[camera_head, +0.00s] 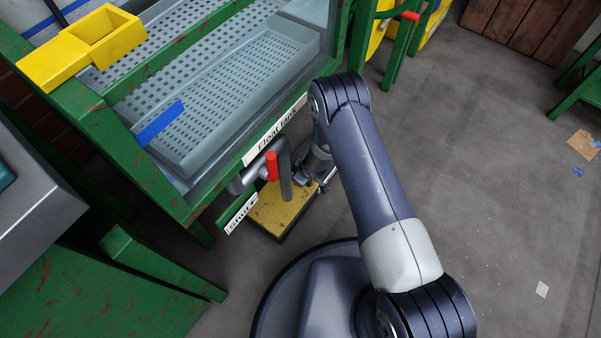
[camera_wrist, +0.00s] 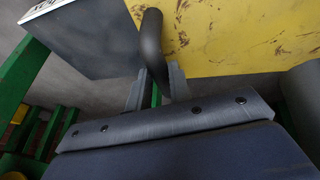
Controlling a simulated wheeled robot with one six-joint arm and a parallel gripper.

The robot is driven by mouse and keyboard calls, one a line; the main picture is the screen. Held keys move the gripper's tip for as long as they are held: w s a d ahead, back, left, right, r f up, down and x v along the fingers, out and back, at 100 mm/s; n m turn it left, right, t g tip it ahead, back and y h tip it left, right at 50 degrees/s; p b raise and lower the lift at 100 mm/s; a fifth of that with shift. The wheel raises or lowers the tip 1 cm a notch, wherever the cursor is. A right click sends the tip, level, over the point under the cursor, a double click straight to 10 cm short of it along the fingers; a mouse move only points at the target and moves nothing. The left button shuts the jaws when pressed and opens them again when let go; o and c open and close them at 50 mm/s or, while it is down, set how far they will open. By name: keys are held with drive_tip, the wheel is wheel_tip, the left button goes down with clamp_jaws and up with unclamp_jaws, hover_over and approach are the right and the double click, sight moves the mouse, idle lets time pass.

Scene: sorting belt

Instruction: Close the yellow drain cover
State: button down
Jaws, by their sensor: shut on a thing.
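The yellow drain cover (camera_head: 272,212) is a worn yellow plate low beside the float tank. In the wrist view its scuffed yellow face (camera_wrist: 245,38) fills the upper right. A dark curved bar (camera_wrist: 152,35) stands in front of that face. I cannot tell exactly where it joins the cover. My gripper (camera_wrist: 158,88) is shut on this bar, with a finger on each side. In the head view my gripper is at the cover's right side, partly hidden by my arm.
The green-framed float tank (camera_head: 220,85) stands above the cover. A red-handled valve (camera_head: 272,166) and a grey bent pipe (camera_head: 285,180) are close to my wrist. A yellow box (camera_head: 60,62) sits on the tank's rim. The floor to the right is mostly clear.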

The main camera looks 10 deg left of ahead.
drive_tip(key=shift+s+a, duration=0.1)
drive_tip(key=shift+s, duration=0.15)
drive_tip(key=c, duration=1.3)
unclamp_jaws()
drive_tip(key=p+v, duration=0.3)
drive_tip(key=v, duration=0.7)
drive_tip(key=shift+r+p, duration=0.3)
drive_tip(key=shift+r, duration=0.1)
drive_tip(key=shift+s+f, duration=0.1)
